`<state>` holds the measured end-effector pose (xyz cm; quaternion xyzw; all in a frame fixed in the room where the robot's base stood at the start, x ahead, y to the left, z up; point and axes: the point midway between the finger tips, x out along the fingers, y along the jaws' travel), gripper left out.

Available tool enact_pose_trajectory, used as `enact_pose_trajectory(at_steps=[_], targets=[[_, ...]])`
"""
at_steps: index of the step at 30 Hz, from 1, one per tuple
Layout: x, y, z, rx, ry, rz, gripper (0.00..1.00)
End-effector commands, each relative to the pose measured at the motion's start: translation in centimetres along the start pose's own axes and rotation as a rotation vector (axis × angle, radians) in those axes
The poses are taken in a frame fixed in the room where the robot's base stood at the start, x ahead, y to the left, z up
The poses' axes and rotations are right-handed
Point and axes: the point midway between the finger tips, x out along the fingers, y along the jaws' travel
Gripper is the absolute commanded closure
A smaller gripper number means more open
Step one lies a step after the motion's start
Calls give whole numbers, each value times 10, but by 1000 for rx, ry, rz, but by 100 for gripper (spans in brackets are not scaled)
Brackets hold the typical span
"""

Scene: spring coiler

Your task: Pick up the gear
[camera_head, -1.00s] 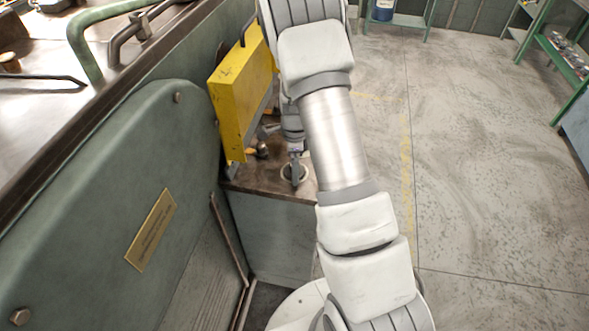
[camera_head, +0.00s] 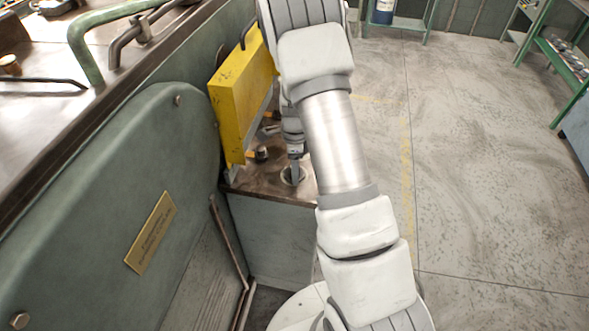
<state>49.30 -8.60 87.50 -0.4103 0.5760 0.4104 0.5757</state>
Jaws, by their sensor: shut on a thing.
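The gear (camera_head: 287,178) shows as a small, pale grey ring on the brown top of the low cabinet (camera_head: 262,189). My gripper (camera_head: 295,178) points down at the gear from above, partly covering it. The fingers are small and dark in this view, and they appear shut on the gear's rim. My arm hides the right part of the cabinet top. I cannot tell whether the gear touches the top or is slightly off it.
A yellow box-like guard (camera_head: 232,108) stands just left of my gripper. The green machine panel (camera_head: 120,200) fills the left. Open concrete floor (camera_head: 480,190) lies to the right.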

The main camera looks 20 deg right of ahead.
Motion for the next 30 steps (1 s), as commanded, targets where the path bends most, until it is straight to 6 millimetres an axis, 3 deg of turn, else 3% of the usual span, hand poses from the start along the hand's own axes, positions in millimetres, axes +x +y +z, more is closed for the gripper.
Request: enact_pose_trajectory(at_steps=[5,10,21,30], targets=[[-15,-1,1,-1,-1,-4,100],[-44,-1,0,-1,-2,-6,100],[-90,30,-78,5,-1,-4,100],[-108,42,-107,1,0,-2,100]])
